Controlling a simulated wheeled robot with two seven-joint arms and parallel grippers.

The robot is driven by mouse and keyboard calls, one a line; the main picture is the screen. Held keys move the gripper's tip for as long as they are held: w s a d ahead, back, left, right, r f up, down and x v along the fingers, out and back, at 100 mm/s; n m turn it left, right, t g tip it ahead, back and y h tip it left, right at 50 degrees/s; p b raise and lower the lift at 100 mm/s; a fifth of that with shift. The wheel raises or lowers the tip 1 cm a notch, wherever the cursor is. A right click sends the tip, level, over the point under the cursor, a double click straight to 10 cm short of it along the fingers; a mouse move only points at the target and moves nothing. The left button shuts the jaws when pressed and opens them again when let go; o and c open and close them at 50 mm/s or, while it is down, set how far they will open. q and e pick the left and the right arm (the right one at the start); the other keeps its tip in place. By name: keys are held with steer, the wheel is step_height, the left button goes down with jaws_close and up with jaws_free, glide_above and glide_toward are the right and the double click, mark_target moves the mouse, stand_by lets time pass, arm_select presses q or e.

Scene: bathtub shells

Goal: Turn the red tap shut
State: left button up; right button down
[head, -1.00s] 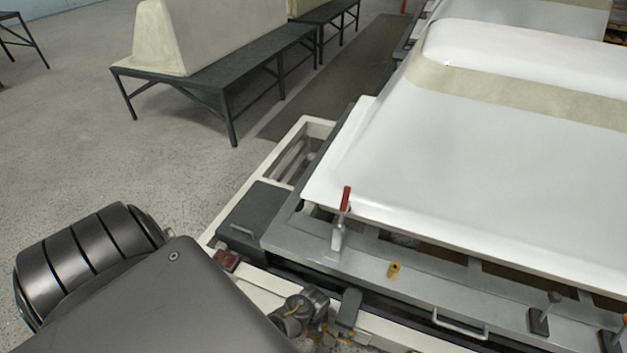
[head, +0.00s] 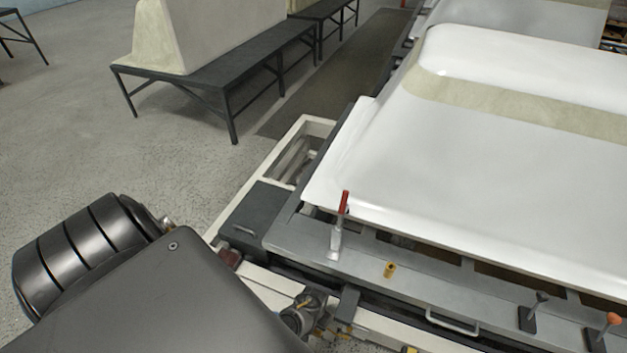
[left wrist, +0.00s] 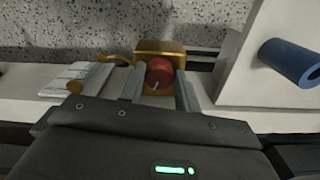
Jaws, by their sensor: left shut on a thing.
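The red tap (left wrist: 158,75) is a small round red knob with a pale mark on its face, in front of a brass-coloured body (left wrist: 160,50) in the left wrist view. My left gripper (left wrist: 161,82) has one finger on each side of the knob and is shut on it. In the head view my left arm fills the lower left, and the gripper's fingers cannot be made out there. My right gripper is in neither view.
A blue cylinder (left wrist: 290,62) sticks out from a white panel right of the tap. A red-handled clamp (head: 342,208) stands on the grey frame beside the white tub shell (head: 500,165). A dark bench (head: 215,62) stands behind. Floor at left is clear.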

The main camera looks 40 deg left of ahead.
arm_select(q)
steer(key=shift+d+n, duration=0.15)
steer(key=shift+n, duration=2.05)
steer(key=shift+p, duration=0.3)
steer(key=o, duration=1)
